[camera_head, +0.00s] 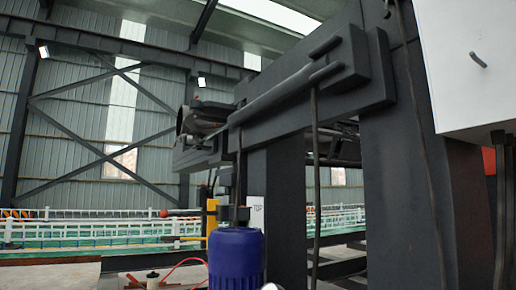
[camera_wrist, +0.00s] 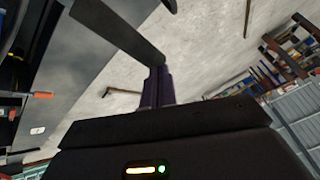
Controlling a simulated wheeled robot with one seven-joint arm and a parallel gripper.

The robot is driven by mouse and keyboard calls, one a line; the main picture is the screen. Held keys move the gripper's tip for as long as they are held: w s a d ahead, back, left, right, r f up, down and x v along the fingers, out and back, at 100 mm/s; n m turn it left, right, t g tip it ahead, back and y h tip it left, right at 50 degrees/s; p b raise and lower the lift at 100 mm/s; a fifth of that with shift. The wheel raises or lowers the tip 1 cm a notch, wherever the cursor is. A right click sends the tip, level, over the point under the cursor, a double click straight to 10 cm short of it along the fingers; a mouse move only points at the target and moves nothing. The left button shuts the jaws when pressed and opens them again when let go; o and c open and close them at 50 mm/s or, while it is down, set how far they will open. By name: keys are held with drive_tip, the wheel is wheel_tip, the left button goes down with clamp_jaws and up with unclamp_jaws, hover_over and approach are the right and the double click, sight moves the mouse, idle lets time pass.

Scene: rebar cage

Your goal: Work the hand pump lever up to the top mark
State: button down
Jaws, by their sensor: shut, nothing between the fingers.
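In the head view a blue cylindrical body (camera_head: 236,258), seemingly the hand pump, stands at the bottom centre with dark fittings on its top. A thin rod with a red knob (camera_head: 164,213) reaches left from near those fittings, roughly level; it looks like the lever. A white label reading TOP (camera_head: 257,209) is just right of the fittings, at about the rod's height. My gripper (camera_wrist: 158,72) shows in the wrist view, its fingers together and empty beyond the dark palm. I cannot make out the gripper in the head view, nor its distance from the lever.
A large dark steel frame (camera_head: 385,150) fills the right, with a white box (camera_head: 470,60) at upper right. A yellow post (camera_head: 212,215) stands behind the pump. A red hose (camera_head: 185,264) runs at lower left. In the wrist view a dark bar (camera_wrist: 115,30) crosses near the fingers.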

drive_tip(key=shift+f, duration=0.15)
drive_tip(key=shift+s+a+f+b, duration=0.1)
drive_tip(key=shift+a+f+b, duration=0.1)
drive_tip(key=shift+f+b, duration=0.35)
drive_tip(key=shift+s+a+f+b, duration=0.1)
drive_tip(key=shift+a+f+b, duration=0.05)
drive_tip(key=shift+f+b, duration=0.45)
drive_tip(key=shift+f, duration=0.1)
drive_tip(key=shift+a+f+b, duration=0.15)
drive_tip(key=shift+f+b, duration=0.35)
drive_tip(key=shift+f, duration=0.2)
